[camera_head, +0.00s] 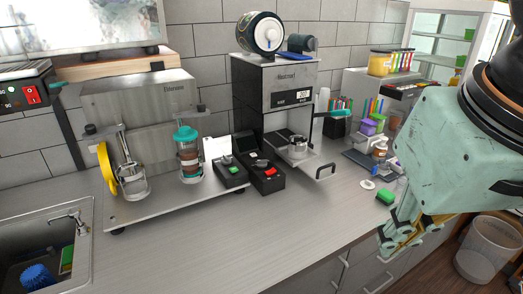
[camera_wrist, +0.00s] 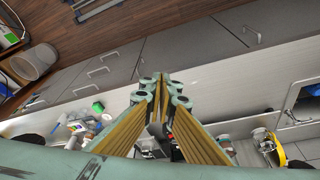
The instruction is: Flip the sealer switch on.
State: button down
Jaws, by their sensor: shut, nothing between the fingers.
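The cup sealer (camera_head: 290,82) looks to be the grey and black machine at the middle back of the counter in the head view. A red rocker switch (camera_head: 31,94) shows on a black unit at the far left edge. My gripper (camera_head: 392,250) is at the lower right, over the counter's front edge, well apart from the sealer. In the wrist view its fingers (camera_wrist: 161,85) are together and empty.
Two black control boxes, one with a green button (camera_head: 234,169) and one with a red button (camera_head: 266,173), stand left of the tray. A steel stand (camera_head: 155,200) holds cups. A green block (camera_head: 386,196) lies near my gripper. The front counter is mostly clear.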

jog(key=w+r+m+p, duration=0.3)
jog(key=w+r, duration=0.2)
jog(key=w, duration=0.8)
jog(key=m+g+h+p, duration=0.2)
jog(key=m+h+p, duration=0.2)
jog(key=m+p, duration=0.6)
send_over(271, 170)
jog(key=s+a, duration=0.3)
jog(key=a, duration=0.1)
notch_tip(271, 170, down, 14)
jog(key=f, duration=0.1)
jog(key=shift+w+a+f+p, duration=0.4)
jog(key=shift+w+p, duration=0.05)
jog(key=shift+p, duration=0.1)
jog(key=shift+p+x, duration=1.3)
jog(key=shift+x, duration=5.7)
jog(key=shift+a+f+y, duration=0.15)
jog(key=shift+a+y, duration=0.05)
jog(key=shift+y, duration=0.1)
